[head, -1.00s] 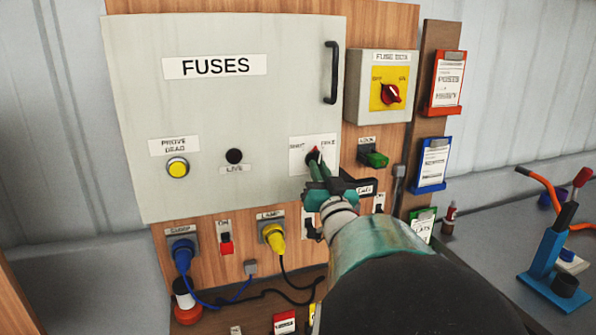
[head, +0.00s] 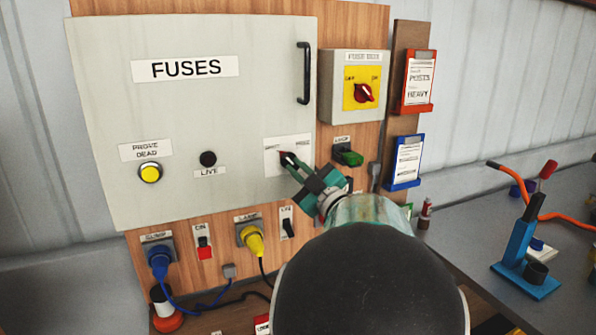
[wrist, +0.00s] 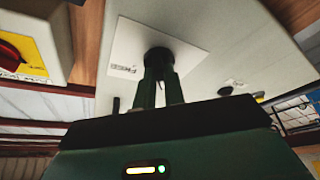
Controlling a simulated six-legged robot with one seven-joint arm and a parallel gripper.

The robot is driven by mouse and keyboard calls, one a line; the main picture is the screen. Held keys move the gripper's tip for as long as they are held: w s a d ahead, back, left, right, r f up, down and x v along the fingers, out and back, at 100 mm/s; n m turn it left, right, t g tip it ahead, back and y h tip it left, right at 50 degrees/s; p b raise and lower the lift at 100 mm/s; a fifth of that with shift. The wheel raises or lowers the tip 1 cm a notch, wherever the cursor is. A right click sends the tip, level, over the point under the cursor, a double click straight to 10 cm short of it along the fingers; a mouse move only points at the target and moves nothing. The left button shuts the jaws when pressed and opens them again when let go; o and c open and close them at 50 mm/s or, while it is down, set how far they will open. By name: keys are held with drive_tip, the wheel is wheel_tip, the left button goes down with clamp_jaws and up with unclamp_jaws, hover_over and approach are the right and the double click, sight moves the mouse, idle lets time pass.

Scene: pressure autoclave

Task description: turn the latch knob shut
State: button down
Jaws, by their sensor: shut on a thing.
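In the wrist view the knob (wrist: 158,58) is a dark round shape between the tips of my two green fingers (wrist: 160,82). The fingers hide part of the knob, and its exact pointing direction is hard to tell. The door lies flat against the board.
A black door handle (head: 304,73) is above the knob. Sockets with a blue plug (head: 159,262) and yellow plug (head: 254,241) are below.

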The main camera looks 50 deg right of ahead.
drive_tip(key=shift+r+n+y, duration=0.3)
drive_tip(key=shift+n, duration=0.4)
drive_tip(key=c, duration=1.5)
unclamp_jaws()
drive_tip(key=shift+f, duration=0.15)
drive_tip(key=shift+s, duration=0.25)
drive_tip(key=v, duration=1.3)
drive_tip(key=shift+s, duration=0.15)
